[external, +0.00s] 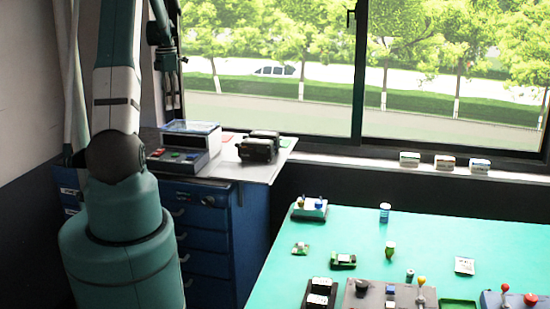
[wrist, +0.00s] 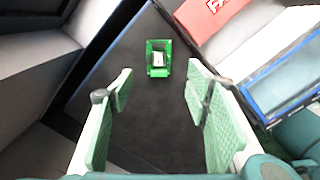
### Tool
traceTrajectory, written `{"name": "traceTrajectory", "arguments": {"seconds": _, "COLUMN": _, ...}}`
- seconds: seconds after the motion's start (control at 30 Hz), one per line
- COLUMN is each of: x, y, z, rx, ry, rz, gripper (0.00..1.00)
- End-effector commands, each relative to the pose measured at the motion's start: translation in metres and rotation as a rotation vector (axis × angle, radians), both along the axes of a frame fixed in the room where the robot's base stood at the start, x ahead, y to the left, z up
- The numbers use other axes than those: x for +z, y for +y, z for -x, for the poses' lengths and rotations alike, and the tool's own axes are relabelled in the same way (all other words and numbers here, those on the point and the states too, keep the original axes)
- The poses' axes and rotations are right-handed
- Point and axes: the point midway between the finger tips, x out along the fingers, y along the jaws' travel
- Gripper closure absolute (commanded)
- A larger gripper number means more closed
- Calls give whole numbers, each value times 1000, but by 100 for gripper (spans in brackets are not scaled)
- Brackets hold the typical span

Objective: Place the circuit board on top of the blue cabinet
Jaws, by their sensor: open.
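In the wrist view, a small green board (wrist: 158,46) with a pale square part lies flat on a dark grey surface. It is beyond my gripper (wrist: 160,92), centred between the fingers and apart from them. My gripper is open and empty. In the external view, the blue cabinet (external: 206,222) stands behind my arm, with a pale top (external: 262,169). My arm hides part of the cabinet, and this board cannot be made out there. I cannot tell for certain whether the dark surface is part of the cabinet top.
A blue-edged box (external: 190,134) and black devices (external: 259,146) stand on the cabinet top. A red item with white letters (wrist: 207,14) lies near the board. The green table (external: 445,238) at right holds several small parts, including another green board (external: 343,260).

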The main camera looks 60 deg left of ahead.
Motion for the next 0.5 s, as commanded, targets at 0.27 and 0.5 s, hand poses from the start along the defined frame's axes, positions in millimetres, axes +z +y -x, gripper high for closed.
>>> {"name": "traceTrajectory", "arguments": {"seconds": 0.27, "x": 25, "y": -40, "z": -35, "rx": -156, "ry": -12, "rz": -28, "gripper": 52}}
{"name": "traceTrajectory", "arguments": {"seconds": 0.5, "x": 61, "y": -108, "z": -81, "rx": -410, "ry": -30, "rz": -75, "gripper": 52}}
